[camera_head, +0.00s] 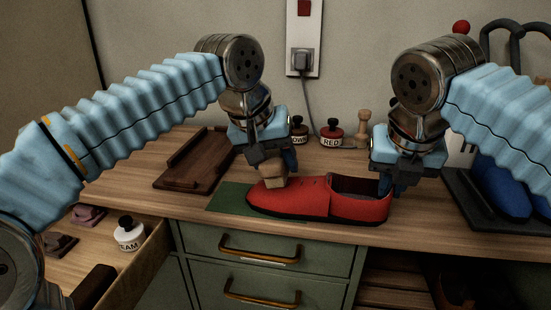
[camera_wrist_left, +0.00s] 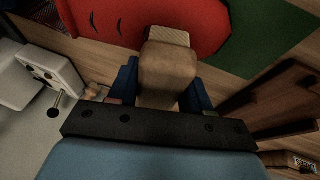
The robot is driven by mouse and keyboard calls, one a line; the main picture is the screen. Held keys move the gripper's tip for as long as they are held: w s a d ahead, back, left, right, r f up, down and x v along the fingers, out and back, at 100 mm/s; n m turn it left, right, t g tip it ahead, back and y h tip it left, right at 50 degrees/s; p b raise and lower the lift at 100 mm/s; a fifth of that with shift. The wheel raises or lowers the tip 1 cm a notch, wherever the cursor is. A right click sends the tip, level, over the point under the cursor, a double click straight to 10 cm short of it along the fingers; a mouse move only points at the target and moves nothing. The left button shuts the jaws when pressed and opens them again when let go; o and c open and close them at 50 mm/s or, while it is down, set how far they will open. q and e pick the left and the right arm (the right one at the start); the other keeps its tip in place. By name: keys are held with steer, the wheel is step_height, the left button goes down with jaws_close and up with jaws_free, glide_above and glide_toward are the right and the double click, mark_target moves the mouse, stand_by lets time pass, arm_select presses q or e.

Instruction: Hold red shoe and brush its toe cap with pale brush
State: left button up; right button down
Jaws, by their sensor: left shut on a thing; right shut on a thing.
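The red shoe (camera_head: 311,199) lies on the bench top, partly over a green mat (camera_head: 229,196), with its toe to the left and its heel to the right. Its red upper also fills the top of the left wrist view (camera_wrist_left: 205,22). My left gripper (camera_head: 279,163) is shut on the pale brush (camera_head: 271,175), a wooden block also seen in the left wrist view (camera_wrist_left: 168,72). The brush is at the toe cap; its end appears to touch it. My right gripper (camera_head: 393,184) is shut on the shoe's heel end; its fingertips are partly hidden.
A dark wooden tray (camera_head: 193,160) stands left of the mat. Bottles (camera_head: 332,132) and a wooden peg stand behind. An open drawer (camera_head: 148,262) at left holds a white bottle (camera_head: 129,233). A dark stand with blue shoes (camera_head: 497,192) is at right.

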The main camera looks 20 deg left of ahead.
mark_target(268, 164)
arm_select(q)
steer(key=shift+s+d+r, duration=0.1)
steer(key=shift+s+d, duration=0.1)
steer(key=shift+s, duration=0.7)
steer(key=shift+s+d, duration=0.15)
steer(key=shift+s, duration=0.75)
steer(key=shift+s+d, duration=0.25)
steer(key=shift+s, duration=1)
steer(key=shift+f, duration=0.3)
steer(key=shift+w+a+r, duration=0.1)
steer(key=shift+w+a, duration=0.1)
steer(key=shift+w, duration=0.8)
steer(key=shift+w+a+f, duration=0.1)
steer(key=shift+w+a, duration=0.05)
steer(key=shift+w, duration=0.8)
steer(key=shift+w+a+r, duration=0.1)
steer(key=shift+w+a, duration=0.1)
steer(key=shift+w, duration=0.8)
arm_select(e)
steer(key=shift+s, duration=0.1)
arm_select(q)
steer(key=shift+w+a, duration=0.1)
steer(key=shift+w, duration=0.1)
steer(key=shift+s+r, duration=0.1)
steer(key=shift+r, duration=0.05)
